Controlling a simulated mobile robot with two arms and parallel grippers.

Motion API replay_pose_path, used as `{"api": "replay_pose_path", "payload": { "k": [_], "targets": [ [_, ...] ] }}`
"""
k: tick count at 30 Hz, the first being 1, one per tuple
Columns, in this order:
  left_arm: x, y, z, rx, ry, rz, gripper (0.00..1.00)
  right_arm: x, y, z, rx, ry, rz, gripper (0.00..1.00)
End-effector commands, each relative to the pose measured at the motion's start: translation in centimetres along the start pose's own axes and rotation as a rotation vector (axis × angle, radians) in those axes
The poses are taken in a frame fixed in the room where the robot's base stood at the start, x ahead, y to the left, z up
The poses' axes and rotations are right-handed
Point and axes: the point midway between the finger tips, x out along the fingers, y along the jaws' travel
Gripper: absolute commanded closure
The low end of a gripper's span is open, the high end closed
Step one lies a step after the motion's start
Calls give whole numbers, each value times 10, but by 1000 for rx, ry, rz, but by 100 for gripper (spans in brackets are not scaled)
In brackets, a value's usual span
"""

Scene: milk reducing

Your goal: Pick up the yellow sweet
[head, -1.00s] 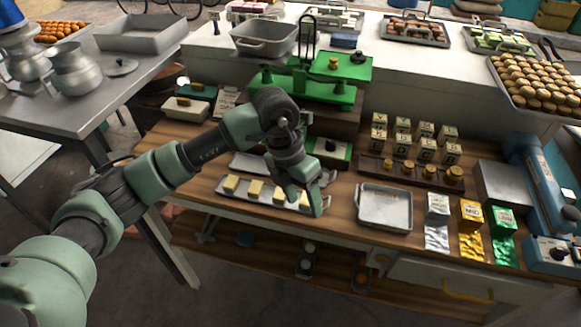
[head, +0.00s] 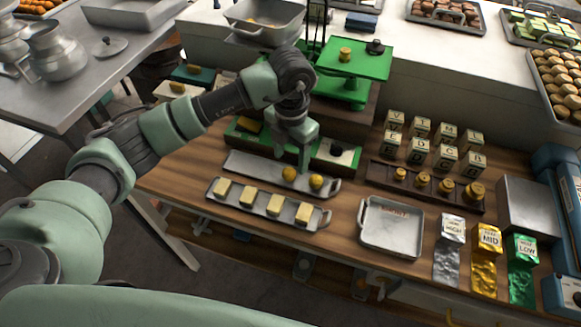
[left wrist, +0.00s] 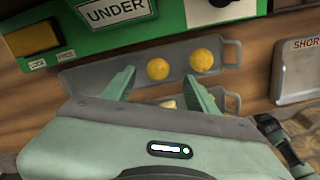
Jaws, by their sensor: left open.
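Two round yellow sweets lie on a grey tray (head: 245,165) on the wooden counter: a left one (head: 289,174) and a right one (head: 316,181). My left gripper (head: 303,163) hangs just above and behind them, pointing down, open and empty. In the left wrist view, its two green fingers (left wrist: 160,85) are spread apart. There the left sweet (left wrist: 157,68) appears beyond the gap between the fingertips, and the right sweet (left wrist: 201,60) lies near the right fingertip. Neither sweet is held. My right gripper is not in view.
A front tray (head: 234,199) holds several pale yellow blocks. Behind stands a green scale (head: 355,65) and a green panel marked UNDER (left wrist: 115,15). To the right are an empty square tray (head: 392,228), lettered blocks (head: 417,152) and silver, gold and green packets (head: 486,265).

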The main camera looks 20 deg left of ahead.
Motion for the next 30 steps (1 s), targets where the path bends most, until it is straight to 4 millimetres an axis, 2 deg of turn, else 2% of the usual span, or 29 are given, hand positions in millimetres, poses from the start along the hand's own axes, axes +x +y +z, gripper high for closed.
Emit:
{"api": "replay_pose_path", "payload": {
  "k": [3,6,12,19,20,24,26,30],
  "targets": [
    [11,1,-3,-1,5,-2,42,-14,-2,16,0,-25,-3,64],
    [26,2,-5,-1,6,-2,42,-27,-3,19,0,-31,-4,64],
    [51,3,-4,-1,1,0,42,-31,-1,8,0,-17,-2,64],
    [54,3,-4,0,-1,0,42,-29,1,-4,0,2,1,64],
    [54,3,-4,0,-1,0,45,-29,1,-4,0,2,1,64],
    [54,3,-3,0,-1,0,84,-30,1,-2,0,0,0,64],
    [54,3,-3,0,-1,0,100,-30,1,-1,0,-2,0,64],
    [54,3,-3,0,-1,0,100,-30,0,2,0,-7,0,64]
  ]
}}
